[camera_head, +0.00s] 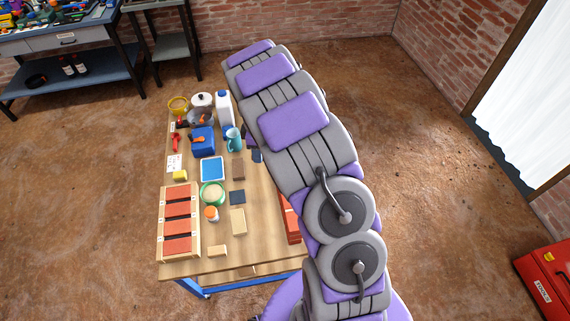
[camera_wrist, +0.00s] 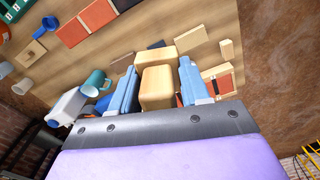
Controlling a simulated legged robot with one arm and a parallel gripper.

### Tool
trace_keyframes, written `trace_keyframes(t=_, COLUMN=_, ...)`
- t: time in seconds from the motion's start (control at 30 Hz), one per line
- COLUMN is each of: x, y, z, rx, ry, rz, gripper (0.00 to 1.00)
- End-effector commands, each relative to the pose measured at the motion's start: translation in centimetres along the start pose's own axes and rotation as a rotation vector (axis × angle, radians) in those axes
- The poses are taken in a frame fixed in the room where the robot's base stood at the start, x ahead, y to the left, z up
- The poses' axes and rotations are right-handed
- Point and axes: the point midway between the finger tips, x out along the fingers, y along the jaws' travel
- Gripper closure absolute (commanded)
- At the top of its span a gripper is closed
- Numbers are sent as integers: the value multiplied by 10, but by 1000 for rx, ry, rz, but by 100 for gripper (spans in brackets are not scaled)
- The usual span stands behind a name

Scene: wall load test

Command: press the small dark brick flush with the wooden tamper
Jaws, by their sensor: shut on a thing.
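In the wrist view my gripper (camera_wrist: 158,70) has its two blue fingers closed on a pale wooden block-shaped tool, apparently the wooden tamper (camera_wrist: 156,88). Its broader wooden end lies beyond the fingertips. I cannot tell whether it touches anything beneath. In the head view my arm hides the gripper and tamper. A small dark brown block (camera_head: 238,169) lies on the table in the head view, but I cannot tell if it is the task's brick. Red bricks (camera_head: 289,217) show at the table's right, partly behind my arm.
A wooden frame (camera_head: 195,222) with red bricks lies at the table's left front. A blue tray (camera_head: 212,169), a green-rimmed bowl (camera_head: 212,193), a dark square (camera_head: 237,197) and pale wooden blocks (camera_head: 238,221) crowd the middle. A teal mug (camera_head: 234,138) and white bottle (camera_head: 224,110) stand behind.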

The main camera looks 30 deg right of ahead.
Motion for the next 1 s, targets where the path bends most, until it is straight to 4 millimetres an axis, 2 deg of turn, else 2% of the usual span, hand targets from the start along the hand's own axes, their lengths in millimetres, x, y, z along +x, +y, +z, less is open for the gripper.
trace_keyframes(t=0.03, x=17, y=5, z=7, rx=-97, ry=1, rz=-8, gripper=86)
trace_keyframes(t=0.2, x=58, y=25, z=31, rx=-459, ry=2, rz=-6, gripper=86)
trace_keyframes(t=0.4, x=101, y=41, z=57, rx=-822, ry=-3, rz=-2, gripper=86)
trace_keyframes(t=0.5, x=114, y=46, z=67, rx=-945, ry=-5, rz=-1, gripper=86)
trace_keyframes(t=0.7, x=126, y=50, z=76, rx=-1060, ry=-9, rz=0, gripper=86)
trace_keyframes(t=1.0, x=142, y=50, z=77, rx=-1067, ry=-10, rz=-2, gripper=86)
